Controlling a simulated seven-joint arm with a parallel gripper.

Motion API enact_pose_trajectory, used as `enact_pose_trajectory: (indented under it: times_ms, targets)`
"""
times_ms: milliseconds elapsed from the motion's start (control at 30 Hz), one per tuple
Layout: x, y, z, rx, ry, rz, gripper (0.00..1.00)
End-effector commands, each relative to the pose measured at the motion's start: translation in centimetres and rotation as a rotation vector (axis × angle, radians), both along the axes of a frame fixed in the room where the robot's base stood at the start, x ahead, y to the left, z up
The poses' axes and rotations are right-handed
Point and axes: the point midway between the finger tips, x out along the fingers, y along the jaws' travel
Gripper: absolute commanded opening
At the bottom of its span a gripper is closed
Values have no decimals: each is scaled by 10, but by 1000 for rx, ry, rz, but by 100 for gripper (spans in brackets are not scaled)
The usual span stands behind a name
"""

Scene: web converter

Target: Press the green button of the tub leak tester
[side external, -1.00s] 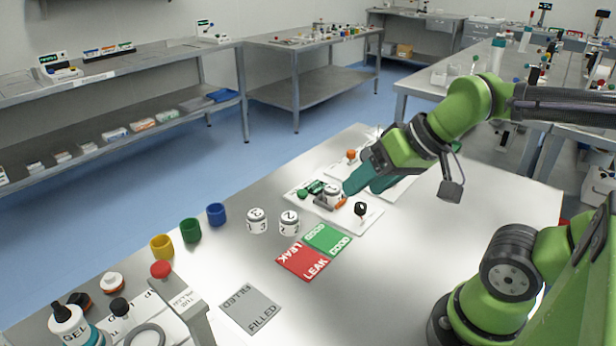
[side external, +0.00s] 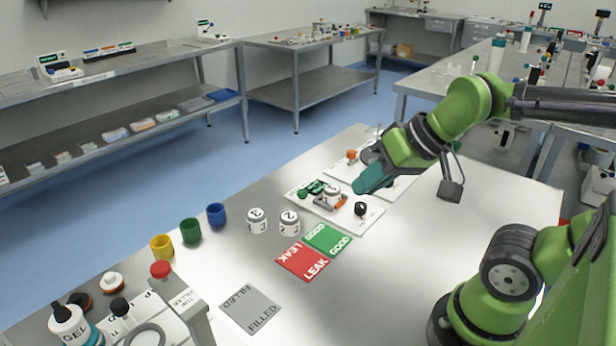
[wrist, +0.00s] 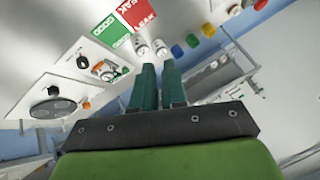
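The tub leak tester is a white plate (side external: 349,220) on the table, with a white tub (side external: 332,197) seated in its orange-edged holder. A round green button (side external: 302,195) is at its left end, beside dark green parts. A black knob (side external: 361,208) is at its right. My gripper (side external: 364,189) hovers above and right of the tub, apart from it. In the wrist view, its two teal fingers (wrist: 159,70) have a narrow gap with nothing between them. The tub (wrist: 103,70) shows left of the fingers there; I cannot make out the green button in that view.
Two white tubs (side external: 257,221) (side external: 289,222) stand left of the tester. A green GOOD card (side external: 328,239) and red LEAK card (side external: 302,262) lie in front. Blue, green and yellow cups (side external: 190,231) stand farther left. Another white plate with an orange knob (side external: 351,155) is behind. Table space at right is clear.

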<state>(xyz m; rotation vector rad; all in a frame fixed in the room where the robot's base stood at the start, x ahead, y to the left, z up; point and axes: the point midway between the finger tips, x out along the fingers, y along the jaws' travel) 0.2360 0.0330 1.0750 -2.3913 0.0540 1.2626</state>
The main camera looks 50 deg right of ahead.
Motion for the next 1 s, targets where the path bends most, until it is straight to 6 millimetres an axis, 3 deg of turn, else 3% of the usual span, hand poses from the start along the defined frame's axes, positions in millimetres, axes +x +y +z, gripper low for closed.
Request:
enact_pose_trajectory:
  times_ms: [67,1000]
  targets:
    - [0,0,0,0,0,0,0]
    - [0,0,0,0,0,0,0]
